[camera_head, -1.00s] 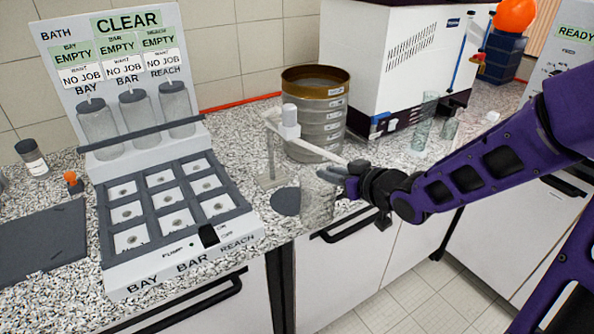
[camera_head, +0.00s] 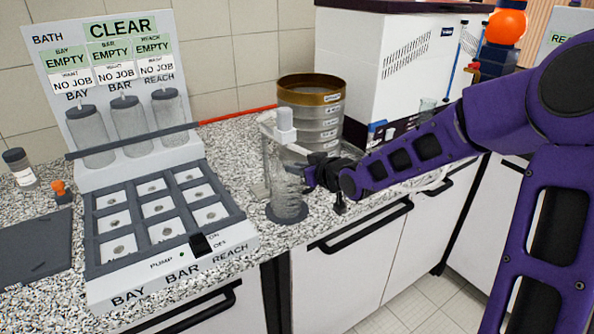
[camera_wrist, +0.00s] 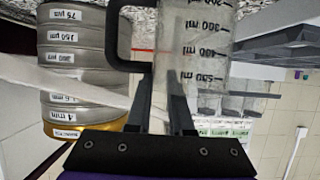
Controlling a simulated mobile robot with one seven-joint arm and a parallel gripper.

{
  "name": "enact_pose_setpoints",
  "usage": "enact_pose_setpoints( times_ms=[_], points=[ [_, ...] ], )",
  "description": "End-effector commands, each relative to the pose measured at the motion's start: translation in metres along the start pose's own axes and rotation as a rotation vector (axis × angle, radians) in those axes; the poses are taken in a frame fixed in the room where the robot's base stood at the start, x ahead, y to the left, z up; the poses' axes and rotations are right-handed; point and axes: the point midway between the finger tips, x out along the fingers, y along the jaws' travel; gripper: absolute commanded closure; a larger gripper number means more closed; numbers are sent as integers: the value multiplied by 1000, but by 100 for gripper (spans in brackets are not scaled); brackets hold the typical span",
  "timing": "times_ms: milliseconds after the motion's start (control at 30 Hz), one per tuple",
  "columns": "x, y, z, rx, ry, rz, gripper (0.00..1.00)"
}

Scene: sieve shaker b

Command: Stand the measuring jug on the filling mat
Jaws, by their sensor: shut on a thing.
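The measuring jug (camera_head: 287,185) is clear, with printed ml marks and a black handle (camera_wrist: 118,40). It is upright over the dark round filling mat (camera_head: 270,213) at the front of the counter. Its base overlaps the mat in the head view; I cannot tell whether it touches. My gripper (camera_head: 311,177) reaches in from the right and is shut on the jug. In the wrist view the fingers (camera_wrist: 165,110) close on the jug (camera_wrist: 200,25), whose marks appear upside down. The mat does not show there.
A white dispenser stand (camera_head: 285,125) with an arm rises behind the jug. A stack of sieves (camera_head: 318,110) stands behind it. The white bath unit (camera_head: 170,255) is close on the left. A clear beaker (camera_head: 427,108) stands further right. The counter's front edge is close.

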Motion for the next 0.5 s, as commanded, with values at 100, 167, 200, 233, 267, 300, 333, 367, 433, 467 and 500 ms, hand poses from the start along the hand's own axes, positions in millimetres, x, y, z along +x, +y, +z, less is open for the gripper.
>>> enact_pose_setpoints(
  times_ms=[100, 167, 200, 233, 267, 300, 333, 367, 433, 467, 500],
  points=[
    [-1, 0, -2, -1, 1, 0, 100],
    [0, 0, -1, -1, 1, 0, 100],
    [0, 0, 0, 0, 1, 0, 100],
    [0, 0, 1, 0, 1, 0, 100],
    [1, 0, 2, 0, 1, 0, 100],
    [1, 0, 2, -1, 0, 0, 77],
    [0, 0, 2, -1, 0, 0, 72],
    [0, 0, 2, -1, 0, 0, 66],
    [0, 0, 2, 0, 0, 0, 54],
    [0, 0, 2, 0, 0, 0, 50],
    [0, 0, 2, 0, 0, 0, 50]
  ],
)
